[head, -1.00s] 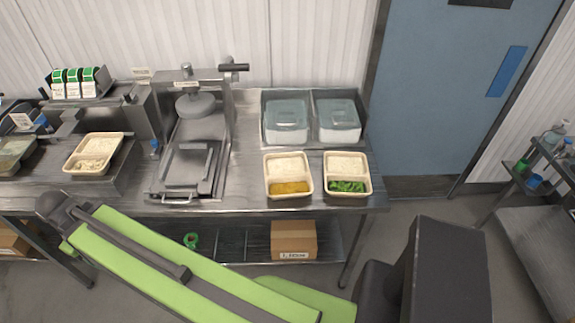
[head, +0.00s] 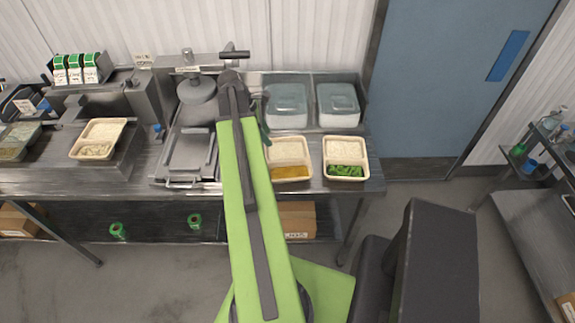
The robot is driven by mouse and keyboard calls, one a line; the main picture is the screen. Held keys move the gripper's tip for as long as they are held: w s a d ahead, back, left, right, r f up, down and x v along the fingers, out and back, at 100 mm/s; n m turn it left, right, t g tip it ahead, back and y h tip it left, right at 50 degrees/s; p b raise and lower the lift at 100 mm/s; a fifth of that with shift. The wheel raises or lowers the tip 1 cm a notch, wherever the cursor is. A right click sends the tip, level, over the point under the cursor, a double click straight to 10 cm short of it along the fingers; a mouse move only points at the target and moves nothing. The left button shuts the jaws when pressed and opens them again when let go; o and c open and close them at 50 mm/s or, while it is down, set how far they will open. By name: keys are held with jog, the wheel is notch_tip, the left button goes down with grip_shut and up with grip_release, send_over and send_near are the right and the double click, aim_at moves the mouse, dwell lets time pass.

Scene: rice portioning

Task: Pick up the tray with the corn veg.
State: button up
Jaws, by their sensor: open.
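The tray with the corn veg (head: 291,171) is a cream two-compartment tray on the steel table, right of my raised arm. White rice fills its far compartment and yellow corn its near one. My arm covers part of its left edge. A similar tray with green veg (head: 346,171) stands just to its right, with a small gap between them. My green arm rises in front of the table, its elbow above the press.
Two lidded containers (head: 287,107) (head: 338,106) stand behind the trays. A metal press (head: 190,155) is left of my arm, and another rice tray (head: 99,139) sits further left. A cardboard box (head: 298,220) is on the lower shelf. The blue door is behind right.

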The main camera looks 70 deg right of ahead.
jog(key=b, duration=1.1)
send_near(287, 161)
jog(key=f, duration=0.5)
jog(key=shift+s+d, duration=0.2)
jog(key=shift+s+d+f+b, duration=0.1)
jog(key=shift+s+f+b, duration=0.1)
jog(key=shift+b, duration=0.1)
jog(key=shift+r, duration=0.1)
jog(key=b+x, duration=0.4)
jog(key=x, duration=0.1)
jog(key=shift+s+d, duration=0.25)
jog(key=shift+s, duration=0.2)
jog(key=shift+r, duration=0.2)
jog(key=shift+c, duration=0.2)
grip_shut()
